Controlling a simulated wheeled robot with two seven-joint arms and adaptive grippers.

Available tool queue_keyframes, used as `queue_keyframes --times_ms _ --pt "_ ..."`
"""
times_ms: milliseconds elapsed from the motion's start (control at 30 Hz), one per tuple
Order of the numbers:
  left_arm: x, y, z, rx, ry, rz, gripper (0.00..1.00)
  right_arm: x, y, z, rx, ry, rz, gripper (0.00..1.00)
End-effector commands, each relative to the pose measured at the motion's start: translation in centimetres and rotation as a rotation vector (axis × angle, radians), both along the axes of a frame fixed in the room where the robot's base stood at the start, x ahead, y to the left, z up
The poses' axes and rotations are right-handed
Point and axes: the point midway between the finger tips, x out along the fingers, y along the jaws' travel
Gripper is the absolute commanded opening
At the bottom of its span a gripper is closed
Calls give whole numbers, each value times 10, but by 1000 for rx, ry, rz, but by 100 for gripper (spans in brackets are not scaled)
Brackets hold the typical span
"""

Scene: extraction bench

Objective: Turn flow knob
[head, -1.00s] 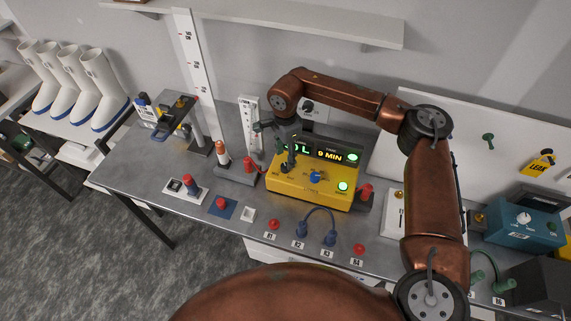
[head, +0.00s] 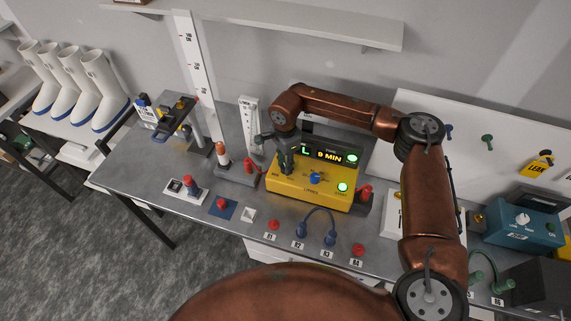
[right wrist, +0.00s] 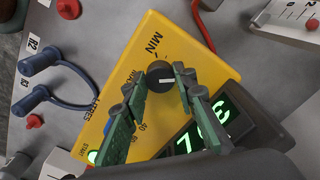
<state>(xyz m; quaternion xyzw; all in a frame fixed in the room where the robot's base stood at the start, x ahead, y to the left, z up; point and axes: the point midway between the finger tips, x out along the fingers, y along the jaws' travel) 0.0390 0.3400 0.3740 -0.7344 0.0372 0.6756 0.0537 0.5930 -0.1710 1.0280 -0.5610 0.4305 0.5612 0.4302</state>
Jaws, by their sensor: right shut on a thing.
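The yellow flow device (head: 330,194) stands on the bench in the head view, with a lit display reading "9 MIN" at its back. Its black knob (right wrist: 159,74) with a white pointer line shows in the right wrist view, next to the lettering "MIN". My right gripper (right wrist: 164,86) has its two green fingers on either side of this knob and is shut on it. In the head view my right gripper (head: 287,170) comes down over the device's left part and hides the knob. A blue knob (head: 316,177) sits mid-panel, apart from the gripper. My left gripper is not in view.
Red plugs and a dark blue cable loop (head: 320,212) lie in front of the device. A white scale (head: 250,125) and an orange-white cylinder (head: 222,153) stand to its left. A teal box (head: 522,228) stands at the far right.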

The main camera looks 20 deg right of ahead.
Motion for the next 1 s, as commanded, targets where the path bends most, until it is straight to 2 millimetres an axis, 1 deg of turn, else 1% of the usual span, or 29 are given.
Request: queue_keyframes --times_ms 33,200,300,467,667,867,1000 --pt "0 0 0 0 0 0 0 0 0 0 0 0 0 18" --pt "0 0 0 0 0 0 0 0 0 0 0 -1 0 7" --pt "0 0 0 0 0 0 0 0 0 0 0 -1 0 1" --pt "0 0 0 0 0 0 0 0 0 0 0 -1 -9 1" --pt "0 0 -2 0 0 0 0 0 0 0 0 -1 -73 1" --pt "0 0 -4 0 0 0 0 1 0 0 1 -2 -209 1" --pt "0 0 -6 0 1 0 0 1 0 0 1 -2 -336 1"
